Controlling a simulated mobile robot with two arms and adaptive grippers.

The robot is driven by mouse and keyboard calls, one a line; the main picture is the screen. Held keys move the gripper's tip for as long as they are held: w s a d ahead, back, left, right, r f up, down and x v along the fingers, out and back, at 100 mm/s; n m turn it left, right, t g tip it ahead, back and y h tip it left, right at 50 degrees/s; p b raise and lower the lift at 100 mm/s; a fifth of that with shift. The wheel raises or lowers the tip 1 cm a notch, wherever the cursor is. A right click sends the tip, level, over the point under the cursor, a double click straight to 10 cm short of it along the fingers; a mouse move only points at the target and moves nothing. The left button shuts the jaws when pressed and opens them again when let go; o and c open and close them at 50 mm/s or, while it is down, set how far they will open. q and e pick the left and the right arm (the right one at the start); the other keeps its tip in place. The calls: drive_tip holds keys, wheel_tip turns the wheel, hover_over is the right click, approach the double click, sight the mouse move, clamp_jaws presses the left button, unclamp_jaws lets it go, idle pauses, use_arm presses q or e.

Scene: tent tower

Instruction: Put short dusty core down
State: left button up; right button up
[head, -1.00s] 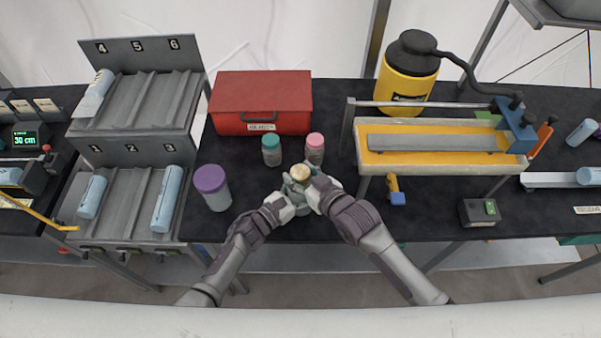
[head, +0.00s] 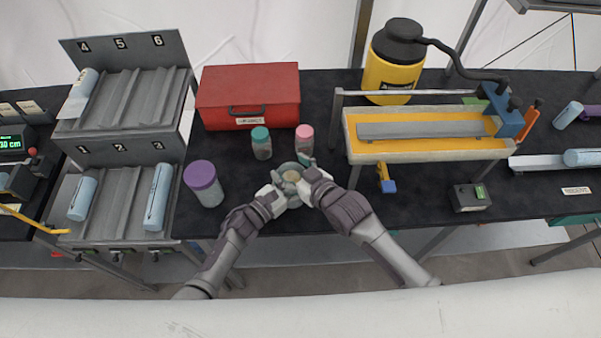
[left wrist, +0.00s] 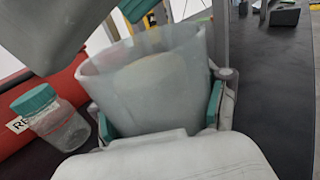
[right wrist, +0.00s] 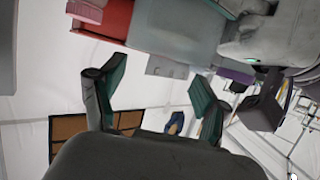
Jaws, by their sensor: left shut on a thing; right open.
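My left gripper (head: 277,189) is shut on a translucent grey cup (left wrist: 145,85) in front of the two small jars. A pale tan round piece (head: 291,176), which looks like the short dusty core, shows inside the cup's rim in the head view. It is a blurred pale shape (left wrist: 155,82) through the wall in the left wrist view. My right gripper (head: 310,179) is right beside the cup's rim. In the right wrist view its fingers (right wrist: 155,98) are apart with nothing between them. The core's lower part is hidden.
Jars with a green lid (head: 261,142), a pink lid (head: 304,140) and a purple lid (head: 203,183) stand close by. A red box (head: 248,92) is behind. A numbered rack (head: 122,190) stands left, a yellow tray (head: 425,149) right. Some bare black table lies between.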

drive_tip(key=v, duration=1.2)
drive_tip(key=shift+r, duration=0.4)
use_arm(q)
drive_tip(key=o, duration=1.2)
drive_tip(key=shift+c, duration=0.2)
drive_tip(key=shift+s+a, duration=0.1)
drive_tip(key=shift+s+a+f, duration=0.1)
drive_tip(key=shift+s+a, duration=0.1)
drive_tip(key=v, duration=1.1)
